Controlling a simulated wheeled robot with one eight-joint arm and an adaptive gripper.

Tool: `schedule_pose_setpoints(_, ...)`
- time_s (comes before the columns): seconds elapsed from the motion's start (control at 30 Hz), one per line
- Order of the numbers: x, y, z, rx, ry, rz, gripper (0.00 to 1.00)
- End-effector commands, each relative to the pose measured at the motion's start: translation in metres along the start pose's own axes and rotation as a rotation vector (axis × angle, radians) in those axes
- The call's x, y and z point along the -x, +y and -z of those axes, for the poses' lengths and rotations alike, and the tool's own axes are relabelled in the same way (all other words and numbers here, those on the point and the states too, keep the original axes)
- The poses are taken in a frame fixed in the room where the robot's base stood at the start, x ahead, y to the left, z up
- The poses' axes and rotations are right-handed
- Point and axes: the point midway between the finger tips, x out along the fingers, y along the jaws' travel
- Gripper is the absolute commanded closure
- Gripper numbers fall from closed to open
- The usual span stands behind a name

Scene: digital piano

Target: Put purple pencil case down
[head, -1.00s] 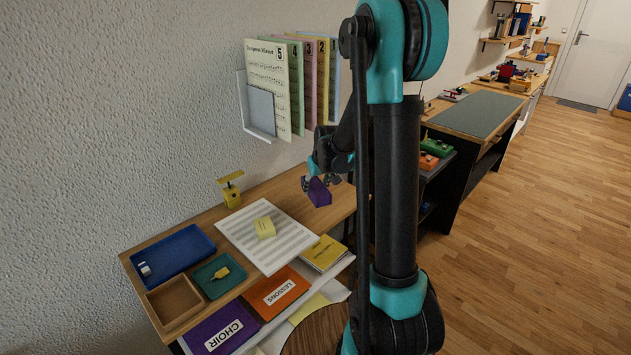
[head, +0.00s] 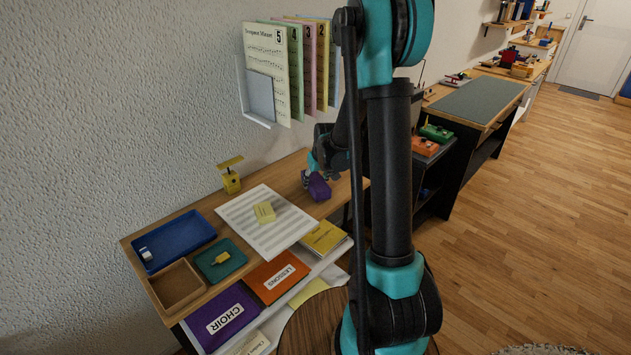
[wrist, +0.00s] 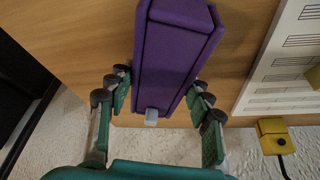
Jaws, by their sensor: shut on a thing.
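The purple pencil case (head: 319,187) is in my gripper over the right part of the wooden desk top (head: 292,168). In the wrist view the case (wrist: 172,58) is a long purple box with a grey tab at its near end. My gripper (wrist: 158,103) is shut on it, with fingers on both sides. In the head view my gripper (head: 308,180) sits at the left side of the case. The case is very close to the desk top; I cannot tell whether it touches.
Left of the case lies a white music sheet (head: 240,219) with a yellow block (head: 264,212) on it. A sheet-music rack (head: 259,97) hangs above. Bare wood surrounds the case.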

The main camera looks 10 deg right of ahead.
Motion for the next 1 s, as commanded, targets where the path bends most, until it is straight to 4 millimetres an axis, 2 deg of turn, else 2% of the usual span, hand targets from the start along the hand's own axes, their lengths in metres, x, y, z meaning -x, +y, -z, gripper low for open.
schedule_pose_setpoints(0.63, -0.0103, 0.0001, -0.0039, 0.0, 0.0, 0.0, 0.93)
schedule_pose_setpoints(0.67, -0.0104, 0.0001, -0.0039, 0.0, 0.0, 0.0, 0.48)
schedule_pose_setpoints(0.83, -0.0102, 0.0, -0.0039, 0.0, 0.0, 0.0, 0.27)
schedule_pose_setpoints(1.0, -0.0101, 0.0, -0.004, 0.0, 0.0, 0.0, 0.25)
